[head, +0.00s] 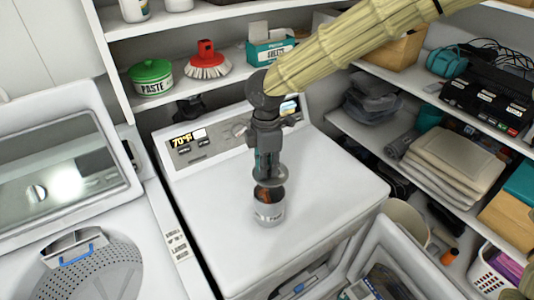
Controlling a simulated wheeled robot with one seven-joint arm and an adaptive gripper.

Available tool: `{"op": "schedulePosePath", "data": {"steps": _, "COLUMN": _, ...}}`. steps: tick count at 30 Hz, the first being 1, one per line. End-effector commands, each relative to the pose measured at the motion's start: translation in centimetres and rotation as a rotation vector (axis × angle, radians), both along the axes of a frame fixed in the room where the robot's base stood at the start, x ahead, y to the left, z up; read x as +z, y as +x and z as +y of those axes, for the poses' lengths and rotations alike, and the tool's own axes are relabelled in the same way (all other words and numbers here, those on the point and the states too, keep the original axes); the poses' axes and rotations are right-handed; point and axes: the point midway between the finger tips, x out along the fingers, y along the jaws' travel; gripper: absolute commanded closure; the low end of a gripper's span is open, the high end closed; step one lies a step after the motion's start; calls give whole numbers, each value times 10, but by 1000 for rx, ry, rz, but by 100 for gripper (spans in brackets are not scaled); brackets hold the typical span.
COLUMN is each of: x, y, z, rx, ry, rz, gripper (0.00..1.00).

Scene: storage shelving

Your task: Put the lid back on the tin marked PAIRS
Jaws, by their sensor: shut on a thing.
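A small grey-white tin (270,212) stands upright on the white machine top (325,195) in the head view. Its top is open and something reddish-brown shows inside. Its marking is too small to read surely. My gripper (266,168) points down right above the tin and is shut on a round grey lid (271,179). The lid appears slightly above the tin's mouth, with brown contents visible between them. The fingertips' grip on the lid is partly hidden.
A green-lidded tin marked PASTE (151,78), a red brush (207,62) and a teal box (270,45) stand on the shelf behind. The machine's control panel (205,140) rises at the back. The machine top around the tin is clear. Loaded shelves (415,160) stand at right.

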Motion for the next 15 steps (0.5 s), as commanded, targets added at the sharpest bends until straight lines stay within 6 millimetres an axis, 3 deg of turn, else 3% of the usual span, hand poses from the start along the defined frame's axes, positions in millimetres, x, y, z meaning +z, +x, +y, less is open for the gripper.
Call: {"op": "schedulePosePath", "data": {"steps": 15, "x": -27, "y": 1, "z": 0, "rx": -1, "ry": 2, "rz": 2, "gripper": 100}}
